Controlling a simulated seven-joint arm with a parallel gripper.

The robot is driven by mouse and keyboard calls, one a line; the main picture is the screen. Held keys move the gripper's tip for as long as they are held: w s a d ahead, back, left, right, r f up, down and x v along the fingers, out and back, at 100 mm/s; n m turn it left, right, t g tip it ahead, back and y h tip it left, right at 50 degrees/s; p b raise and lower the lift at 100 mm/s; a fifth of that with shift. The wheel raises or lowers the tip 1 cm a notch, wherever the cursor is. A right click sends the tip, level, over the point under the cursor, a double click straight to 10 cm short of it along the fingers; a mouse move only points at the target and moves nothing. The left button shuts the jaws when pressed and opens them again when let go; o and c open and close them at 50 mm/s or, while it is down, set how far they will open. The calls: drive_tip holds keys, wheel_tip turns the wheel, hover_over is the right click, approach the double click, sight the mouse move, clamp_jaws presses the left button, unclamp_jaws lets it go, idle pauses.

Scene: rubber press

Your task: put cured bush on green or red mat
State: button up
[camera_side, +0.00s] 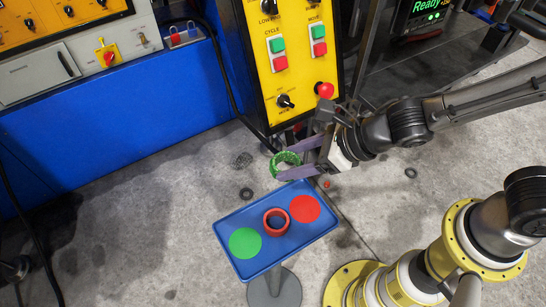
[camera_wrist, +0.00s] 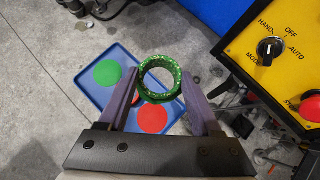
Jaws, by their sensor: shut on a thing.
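A speckled green ring-shaped bush (camera_side: 285,160) is held between the purple fingers of my gripper (camera_side: 287,163), in the air above the far side of the blue tray table (camera_side: 237,215). In the wrist view the green bush (camera_wrist: 145,92) sits between the two fingers (camera_wrist: 160,84), its opening toward the camera. The round green mat (camera_side: 245,243) is at the tray's left and the round red mat (camera_side: 305,208) at its right. They also show in the wrist view, green mat (camera_wrist: 107,73) and red mat (camera_wrist: 152,119). A red ring (camera_side: 270,228) stands between the mats.
A yellow control panel (camera_side: 292,60) with buttons and a red knob stands close behind my gripper. It fills the right of the wrist view (camera_wrist: 275,70). A blue cabinet (camera_side: 120,115) is at the left. Small dark rings lie on the concrete floor.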

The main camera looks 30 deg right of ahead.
drive_tip(key=s+d, duration=0.6)
drive_tip(key=s, duration=0.2)
drive_tip(key=shift+d, duration=0.35)
drive_tip(key=shift+a, duration=0.1)
idle(0.3)
drive_tip(key=w+a+f+n, duration=0.1)
drive_tip(key=f, duration=0.1)
drive_tip(key=w+a+f+n+g+y, duration=0.1)
drive_tip(key=f, duration=0.1)
drive_tip(key=w+a+f+n, duration=0.1)
drive_tip(key=w+f, duration=0.1)
drive_tip(key=shift+a+f+g+y, duration=0.15)
drive_tip(key=shift+f+g+y, duration=0.15)
drive_tip(key=shift+f, duration=2.85)
drive_tip(key=shift+f, duration=0.15)
